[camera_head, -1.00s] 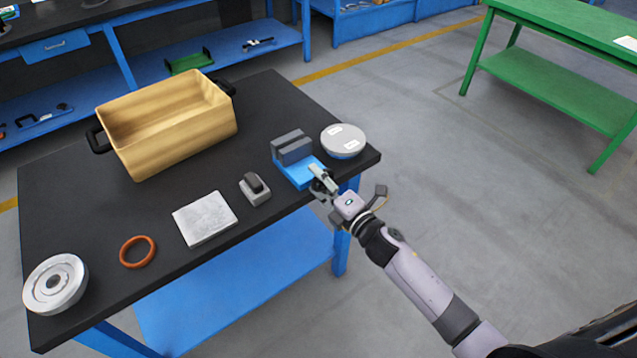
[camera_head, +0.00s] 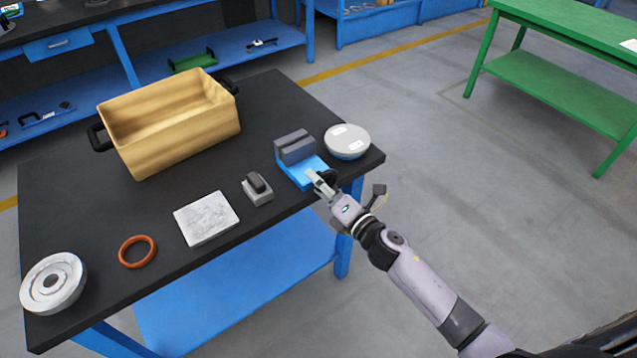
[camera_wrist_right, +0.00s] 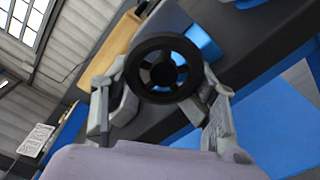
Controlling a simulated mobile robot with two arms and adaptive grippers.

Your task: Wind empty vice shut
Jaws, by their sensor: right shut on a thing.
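The blue vice (camera_head: 297,172) stands near the right end of the black table, with grey jaws (camera_head: 295,148) on top. Whether the jaws touch each other is too small to tell. In the right wrist view the vice's black handwheel (camera_wrist_right: 164,68) faces the camera, with blue showing through its spokes. My right gripper (camera_head: 318,180) is at the vice's near side, and in the wrist view its fingers (camera_wrist_right: 163,95) are on both sides of the wheel, shut on it. The wheel's lower part is partly hidden by the gripper in the head view. My left gripper is not in view.
A small grey block with a dark top (camera_head: 257,188), a pale plate (camera_head: 206,218), an orange ring (camera_head: 137,252) and a round flanged part (camera_head: 53,283) line the near edge. A tan crate (camera_head: 170,130) stands behind.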

